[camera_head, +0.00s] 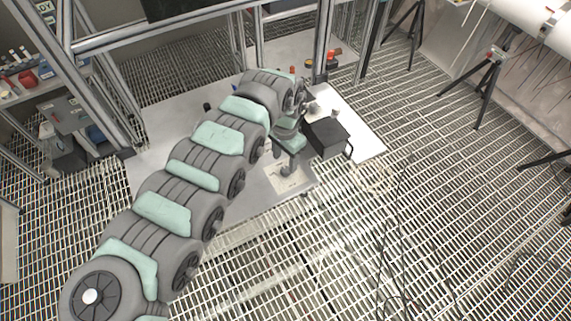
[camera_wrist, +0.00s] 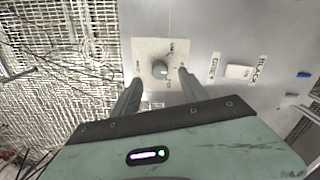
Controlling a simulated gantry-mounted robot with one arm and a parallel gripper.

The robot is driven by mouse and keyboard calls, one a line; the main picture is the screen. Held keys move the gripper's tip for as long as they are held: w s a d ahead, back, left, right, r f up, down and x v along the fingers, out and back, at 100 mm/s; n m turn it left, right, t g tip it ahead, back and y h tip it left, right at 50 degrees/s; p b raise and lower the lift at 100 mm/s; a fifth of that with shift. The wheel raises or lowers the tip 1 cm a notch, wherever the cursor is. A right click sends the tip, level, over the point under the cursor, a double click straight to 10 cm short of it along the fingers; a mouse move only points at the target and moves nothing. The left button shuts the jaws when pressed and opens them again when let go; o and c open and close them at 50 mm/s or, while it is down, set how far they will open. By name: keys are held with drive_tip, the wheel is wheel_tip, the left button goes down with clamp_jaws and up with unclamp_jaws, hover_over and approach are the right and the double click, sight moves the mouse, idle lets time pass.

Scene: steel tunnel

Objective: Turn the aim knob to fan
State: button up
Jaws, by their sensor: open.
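The aim knob (camera_wrist: 160,69) is a grey round knob on a pale square plate (camera_wrist: 150,47) in the wrist view. Small dark marks stand on the plate around it, too small to read. My gripper (camera_wrist: 158,78) is open, with one finger on each side of the knob and a gap to each. I cannot tell how far above the plate the fingertips are. In the head view my gripper (camera_head: 289,168) points down over the pale plate (camera_head: 283,184) near the front edge of the grey table, and it hides most of the knob.
A black box (camera_head: 326,137) with a handle stands right of my gripper on a white board (camera_head: 362,138). In the wrist view a pale switch (camera_wrist: 238,72) sits between labels reading GREY and BLACK. Grating floor lies beyond the table edge.

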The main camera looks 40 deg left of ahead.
sight(286, 169)
drive_tip(key=shift+f, duration=2.25)
drive_tip(key=shift+c, duration=0.2)
clamp_jaws()
